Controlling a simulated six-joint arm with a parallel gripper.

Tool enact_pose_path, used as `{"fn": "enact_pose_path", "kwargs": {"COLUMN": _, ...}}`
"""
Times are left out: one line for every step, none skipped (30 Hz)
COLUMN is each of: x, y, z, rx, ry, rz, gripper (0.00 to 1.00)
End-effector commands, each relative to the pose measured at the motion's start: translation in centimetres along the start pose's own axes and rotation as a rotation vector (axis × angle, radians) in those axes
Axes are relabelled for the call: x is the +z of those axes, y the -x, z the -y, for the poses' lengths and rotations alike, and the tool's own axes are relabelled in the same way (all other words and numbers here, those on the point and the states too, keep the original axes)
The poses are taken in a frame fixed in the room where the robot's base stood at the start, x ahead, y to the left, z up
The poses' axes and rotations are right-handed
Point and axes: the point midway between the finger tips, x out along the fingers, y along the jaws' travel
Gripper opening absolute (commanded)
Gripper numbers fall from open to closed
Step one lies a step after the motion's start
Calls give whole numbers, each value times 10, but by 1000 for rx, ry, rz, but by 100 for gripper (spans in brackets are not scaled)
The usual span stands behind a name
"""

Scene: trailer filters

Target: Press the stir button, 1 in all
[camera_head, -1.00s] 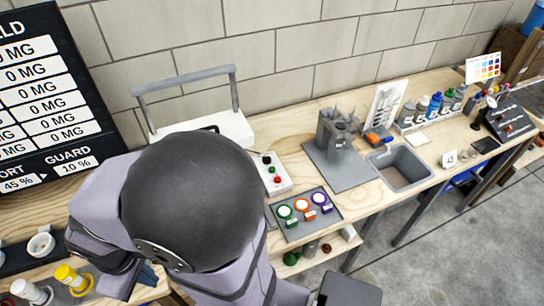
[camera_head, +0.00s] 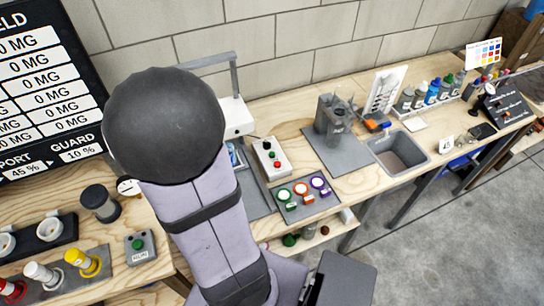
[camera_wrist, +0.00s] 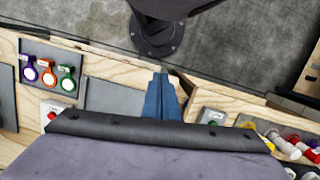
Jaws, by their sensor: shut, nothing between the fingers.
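No button label reads clearly as stir. My gripper (camera_wrist: 163,80) has blue fingers, shut and empty, over a grey plate between these two boxes.
A grey panel (camera_head: 311,209) with green, orange and purple ringed items lies right of the white box. A grey sink (camera_head: 397,156) and several bottles are farther right. Red, white and yellow objects (camera_head: 83,262) stand at front left. A black-topped cylinder (camera_head: 99,203) is nearby.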

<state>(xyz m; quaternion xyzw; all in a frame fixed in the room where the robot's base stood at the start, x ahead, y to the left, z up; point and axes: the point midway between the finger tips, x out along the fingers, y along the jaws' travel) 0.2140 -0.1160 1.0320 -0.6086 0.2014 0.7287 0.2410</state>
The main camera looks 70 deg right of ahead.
Motion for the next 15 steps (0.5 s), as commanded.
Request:
{"fn": "enact_pose_path", "kwargs": {"x": -1, "y": -11, "z": -13, "rx": -12, "ry": -65, "rz": 20, "gripper": 0}}
{"fn": "enact_pose_path", "kwargs": {"x": -1, "y": -16, "z": -19, "rx": -20, "ry": -98, "rz": 30, "gripper": 0}}
{"fn": "enact_pose_path", "kwargs": {"x": -1, "y": -21, "z": -28, "rx": -30, "ry": -145, "rz": 41, "gripper": 0}}
{"fn": "enact_pose_path", "kwargs": {"x": -2, "y": -25, "z": -34, "rx": -40, "ry": -181, "rz": 49, "gripper": 0}}
{"fn": "enact_pose_path", "kwargs": {"x": -2, "y": -29, "z": -40, "rx": -52, "ry": -219, "rz": 56, "gripper": 0}}
{"fn": "enact_pose_path", "kwargs": {"x": -3, "y": -35, "z": -47, "rx": -68, "ry": -271, "rz": 65, "gripper": 0}}
{"fn": "enact_pose_path", "kwargs": {"x": -4, "y": -39, "z": -53, "rx": -82, "ry": -310, "rz": 71, "gripper": 0}}
{"fn": "enact_pose_path", "kwargs": {"x": -5, "y": -43, "z": -58, "rx": -96, "ry": -352, "rz": 77, "gripper": 0}}
{"fn": "enact_pose_path", "kwargs": {"x": -7, "y": -48, "z": -65, "rx": -118, "ry": -410, "rz": 83, "gripper": 0}}
{"fn": "enact_pose_path", "kwargs": {"x": -8, "y": -53, "z": -71, "rx": -135, "ry": -453, "rz": 86, "gripper": 0}}
{"fn": "enact_pose_path", "kwargs": {"x": -10, "y": -57, "z": -76, "rx": -153, "ry": -498, "rz": 89, "gripper": 0}}
{"fn": "enact_pose_path", "kwargs": {"x": -12, "y": -62, "z": -84, "rx": -178, "ry": -561, "rz": 91, "gripper": 0}}
{"fn": "enact_pose_path", "kwargs": {"x": -15, "y": -67, "z": -89, "rx": -199, "ry": -611, "rz": 91, "gripper": 0}}
{"fn": "enact_pose_path", "kwargs": {"x": -18, "y": -71, "z": -95, "rx": -220, "ry": -660, "rz": 91, "gripper": 0}}
{"fn": "enact_pose_path", "kwargs": {"x": -22, "y": -76, "z": -103, "rx": -250, "ry": -728, "rz": 88, "gripper": 0}}
